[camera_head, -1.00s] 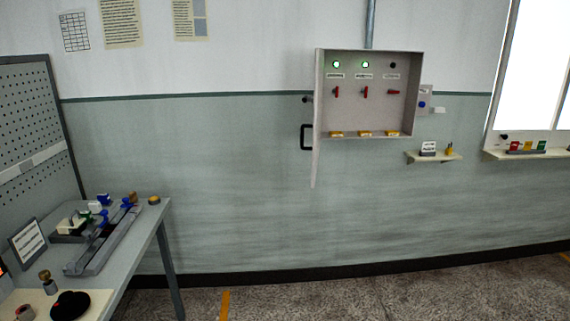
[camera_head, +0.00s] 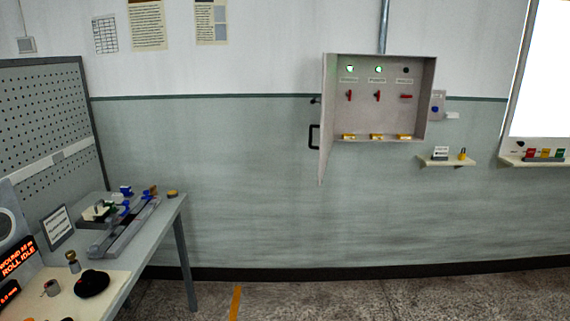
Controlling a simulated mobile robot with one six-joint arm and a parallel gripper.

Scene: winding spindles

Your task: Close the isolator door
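The isolator box (camera_head: 431,100) is a pale grey cabinet on the wall, right of centre. Its door (camera_head: 325,120) stands open on the left side, swung out toward me and seen nearly edge-on. A black handle (camera_head: 314,136) sticks out from the door's left face. Inside are two lit green lamps, one dark lamp and three red switches. The left switch (camera_head: 349,95) and middle switch (camera_head: 377,95) stand upright; the right switch (camera_head: 406,97) lies level. Yellow pieces sit along the bottom of the box. My gripper is not in view.
A bench (camera_head: 180,200) with tools, a rail fixture and a display stands at the left. The floor (camera_head: 330,298) below the box looks clear.

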